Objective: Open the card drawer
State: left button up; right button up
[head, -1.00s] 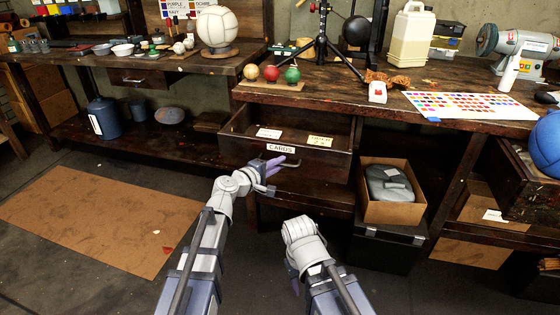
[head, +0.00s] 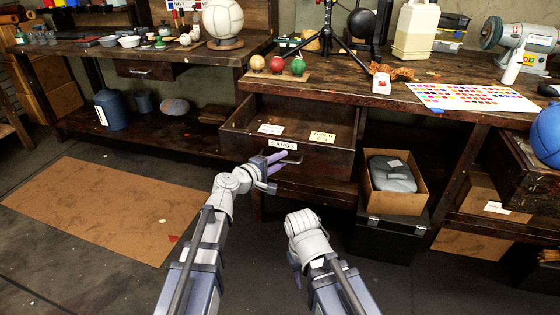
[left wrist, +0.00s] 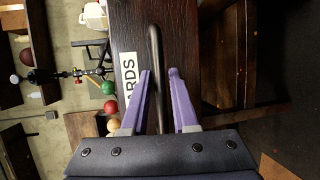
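The card drawer (head: 325,160) is a dark wooden drawer under the bench, labelled CARDS (head: 283,145), and it stands open. Two small paper cards, one white (head: 270,129) and one yellowish (head: 321,137), show inside. My left gripper (head: 277,160) is at the drawer front. In the left wrist view its two purple fingers (left wrist: 160,75) are apart, with the dark bar handle (left wrist: 155,45) between them. The handle lies nearer the left finger; a gap shows toward the right finger. My right gripper (head: 294,272) hangs low in front of the bench, its fingers mostly hidden by its wrist.
A cardboard box (head: 419,200) with a grey object sits on a black case (head: 385,238) right of the drawer. The bench top holds small balls (head: 277,64), a tripod (head: 327,40) and a colour chart (head: 470,97). A brown mat (head: 100,210) lies on clear floor at left.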

pick_arm(q)
jog(key=p+v, duration=0.1)
jog(key=v, duration=0.6)
jog(key=shift+s+a, duration=0.2)
jog(key=shift+s, duration=0.15)
jog(key=s+d+f+m+g+y, duration=0.1)
jog(key=s+d+f+m+g, duration=0.3)
jog(key=s+f+m, duration=0.15)
jog(key=s+d+f+m+g+y, duration=0.2)
jog(key=s+d+f+m+g, duration=0.25)
jog(key=s+f, duration=0.25)
jog(key=s+a+f+m+g+y, duration=0.45)
jog(key=s+a+y, duration=0.25)
jog(key=s, duration=0.3)
notch_tip(320, 180, up, 28)
jog(key=a+y+p, duration=0.1)
jog(key=p, duration=2.8)
jog(key=shift+s+r+m, duration=0.15)
jog(key=shift+r+m, duration=0.05)
jog(key=shift+m, duration=0.15)
